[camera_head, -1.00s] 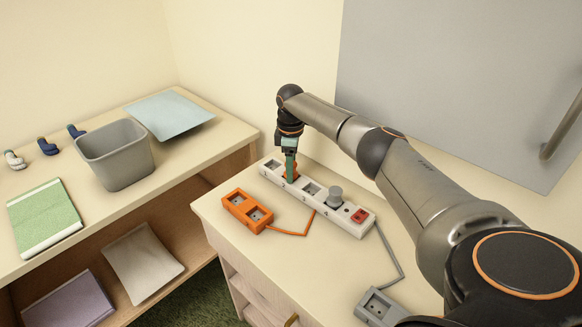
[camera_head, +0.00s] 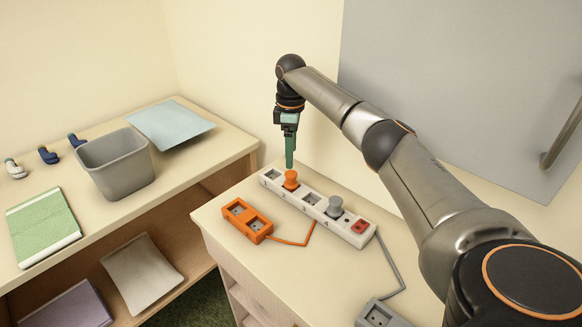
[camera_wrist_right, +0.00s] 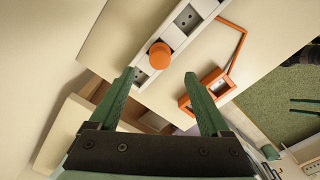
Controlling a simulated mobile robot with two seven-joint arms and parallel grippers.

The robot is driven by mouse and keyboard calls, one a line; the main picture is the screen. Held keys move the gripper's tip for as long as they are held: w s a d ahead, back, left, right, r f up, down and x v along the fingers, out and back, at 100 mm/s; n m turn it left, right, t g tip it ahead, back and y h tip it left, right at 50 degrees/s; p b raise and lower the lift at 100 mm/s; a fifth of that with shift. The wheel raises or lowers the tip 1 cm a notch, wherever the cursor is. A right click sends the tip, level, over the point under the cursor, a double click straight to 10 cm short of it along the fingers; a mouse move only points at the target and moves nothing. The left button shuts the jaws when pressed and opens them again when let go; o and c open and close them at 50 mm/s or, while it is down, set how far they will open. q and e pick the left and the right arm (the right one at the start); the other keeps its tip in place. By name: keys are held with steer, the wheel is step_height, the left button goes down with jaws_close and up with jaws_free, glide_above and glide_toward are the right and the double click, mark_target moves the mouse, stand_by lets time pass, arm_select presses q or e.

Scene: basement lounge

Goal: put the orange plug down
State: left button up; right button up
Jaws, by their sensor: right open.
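The orange plug (camera_head: 291,180) sits upright in the white power strip (camera_head: 358,231), in a socket toward its far left end. It also shows in the right wrist view (camera_wrist_right: 160,55), beyond the fingertips. My right gripper (camera_head: 289,163) points down just above the plug, apart from it. In the right wrist view its green fingers (camera_wrist_right: 160,76) are spread with nothing between them.
A grey plug (camera_head: 335,206) sits in the same strip near a red switch (camera_head: 360,215). An orange socket block (camera_head: 247,221) with an orange cable lies in front. A grey socket block (camera_head: 380,314) lies at the front right. A grey bin (camera_head: 117,165) stands on the left shelf.

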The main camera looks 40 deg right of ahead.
mark_target(290, 174)
steer(key=shift+r, duration=1.55)
arm_select(q)
steer(key=shift+o, duration=0.3)
steer(key=shift+o, duration=1.3)
steer(key=shift+a, duration=0.1)
arm_select(e)
steer(key=shift+a, duration=0.1)
